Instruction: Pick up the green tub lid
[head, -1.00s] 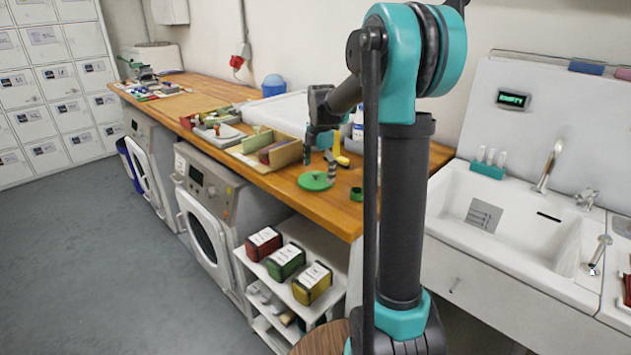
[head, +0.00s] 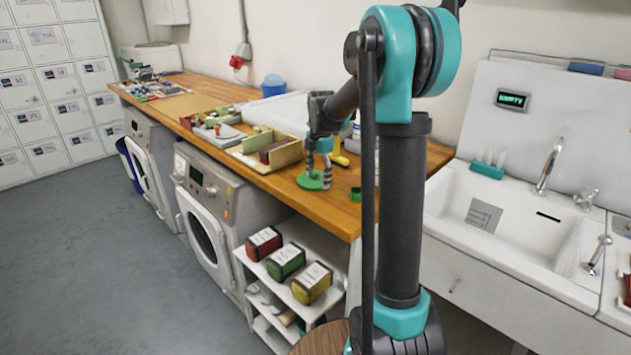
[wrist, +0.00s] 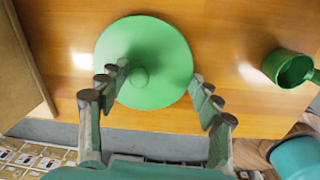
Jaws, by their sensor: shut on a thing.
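The green tub lid (head: 312,183) is a flat round disc with a small raised knob, at the front part of the wooden counter. It fills the upper middle of the wrist view (wrist: 165,55). My gripper (head: 319,178) reaches down to the lid from above. In the wrist view my gripper's two fingers (wrist: 160,75) stand apart, one near the knob and the other at the lid's right edge. My gripper is shut on the lid, which shows no clear gap above the counter. The exact contact points are hard to see.
A small green open tub (wrist: 290,68) stands right of the lid, apart from it. A divided wooden box (head: 270,150) stands left of the lid on the counter (head: 335,212). The counter's front edge is close to the lid. A sink (head: 500,225) is at the right.

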